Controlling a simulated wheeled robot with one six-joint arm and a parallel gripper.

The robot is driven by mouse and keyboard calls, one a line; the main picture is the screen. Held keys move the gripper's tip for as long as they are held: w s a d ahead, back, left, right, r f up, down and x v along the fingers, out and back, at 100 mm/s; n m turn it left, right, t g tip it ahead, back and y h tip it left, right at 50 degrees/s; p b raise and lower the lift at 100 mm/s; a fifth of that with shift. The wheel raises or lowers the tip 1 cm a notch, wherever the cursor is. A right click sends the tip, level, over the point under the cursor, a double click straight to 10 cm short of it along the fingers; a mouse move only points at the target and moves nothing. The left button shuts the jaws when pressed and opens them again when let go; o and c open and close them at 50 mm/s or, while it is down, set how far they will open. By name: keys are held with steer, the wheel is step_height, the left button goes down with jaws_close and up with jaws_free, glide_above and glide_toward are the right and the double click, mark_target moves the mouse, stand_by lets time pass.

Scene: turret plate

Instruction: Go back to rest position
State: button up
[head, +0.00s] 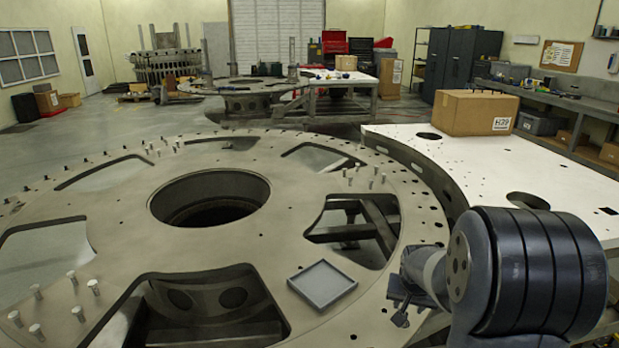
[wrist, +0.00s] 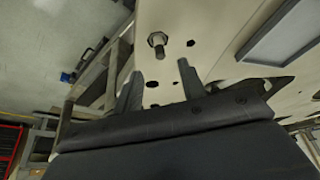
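My gripper (wrist: 160,67) shows in the wrist view with its two dark fingers apart and nothing between them. A bolt with a nut (wrist: 157,42) stands on the turret plate just beyond the fingertips, apart from them. In the head view my gripper (head: 400,308) is small and partly hidden by my own arm, near the right rim of the large round turret plate (head: 270,238). A shallow grey tray (head: 322,284) lies on the plate to its left. The tray also shows at the upper right of the wrist view (wrist: 285,35).
The plate has large cutouts, a round centre hole (head: 210,198) and several upright bolts (head: 78,312). A white table (head: 470,170) with a cardboard box (head: 475,112) borders the plate on the right. A workbench (head: 570,105) lines the right wall. Open floor (head: 60,150) lies back left.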

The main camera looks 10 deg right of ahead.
mark_target(406, 313)
steer(key=x, duration=0.8)
steer(key=shift+s+p, duration=0.1)
steer(key=shift+p, duration=0.3)
steer(key=shift+r+p, duration=0.2)
steer(key=shift+p, duration=0.2)
steer(key=shift+f, duration=0.1)
